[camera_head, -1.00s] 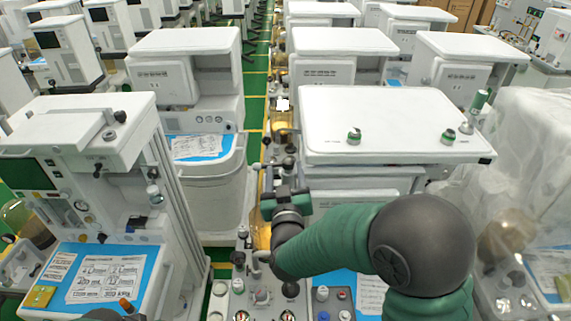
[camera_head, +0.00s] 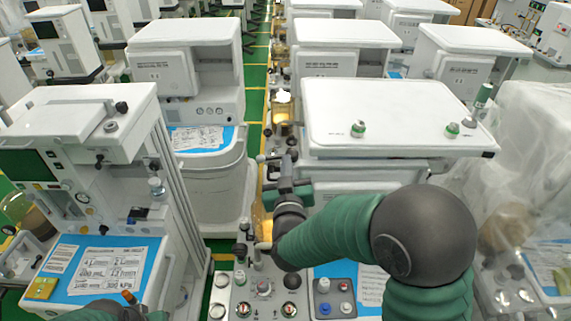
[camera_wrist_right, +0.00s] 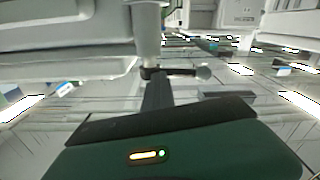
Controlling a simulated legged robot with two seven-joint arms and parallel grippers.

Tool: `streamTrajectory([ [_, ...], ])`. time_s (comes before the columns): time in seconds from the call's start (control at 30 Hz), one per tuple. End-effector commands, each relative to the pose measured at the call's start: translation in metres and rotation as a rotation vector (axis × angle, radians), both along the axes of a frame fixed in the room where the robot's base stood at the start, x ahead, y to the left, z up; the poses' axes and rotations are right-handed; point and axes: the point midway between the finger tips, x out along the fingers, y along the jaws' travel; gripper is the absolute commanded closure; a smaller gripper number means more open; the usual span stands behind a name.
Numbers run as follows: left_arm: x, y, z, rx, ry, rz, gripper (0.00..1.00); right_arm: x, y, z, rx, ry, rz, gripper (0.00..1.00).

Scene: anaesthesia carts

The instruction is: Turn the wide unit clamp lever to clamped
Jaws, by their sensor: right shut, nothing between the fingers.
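The clamp lever (camera_wrist_right: 182,71) is a short black bar with a grey ball knob at its right end, on a pale vertical post in the right wrist view. In the head view a small knob (camera_head: 261,158) shows just left of my right gripper, probably the same lever. My right gripper (camera_head: 290,160) reaches into the gap left of the wide white unit (camera_head: 400,105). Its shut, empty fingers (camera_wrist_right: 157,92) end just below the lever's post end; I cannot tell whether they touch it. Dark and green parts of my left arm (camera_head: 120,312) show at the bottom left; its fingers are unclear.
A white cart (camera_head: 75,125) with a blue mat stands at the left. A panel with knobs and gauges (camera_head: 262,290) lies below my right arm. A plastic-wrapped unit (camera_head: 530,150) stands at the right. A green floor strip runs between the rows.

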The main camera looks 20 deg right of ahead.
Motion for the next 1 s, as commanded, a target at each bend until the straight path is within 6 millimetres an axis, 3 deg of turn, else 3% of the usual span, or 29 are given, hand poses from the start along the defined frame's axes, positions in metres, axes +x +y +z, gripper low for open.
streamTrajectory([
  [0.03,0.0000,0.0000,0.0001,0.000,0.000,0.000,0.64,0.0007,-0.0150,0.0029,-0.001,-0.008,-0.036,1.00],
  [0.77,0.0000,0.0000,-0.0002,0.000,0.000,0.000,0.64,0.0009,-0.0103,0.0004,-0.005,-0.001,-0.034,0.99],
  [1.0,0.0000,0.0000,-0.0003,0.000,0.000,0.000,0.64,0.0018,-0.0070,-0.0014,-0.007,0.003,-0.029,0.68],
])
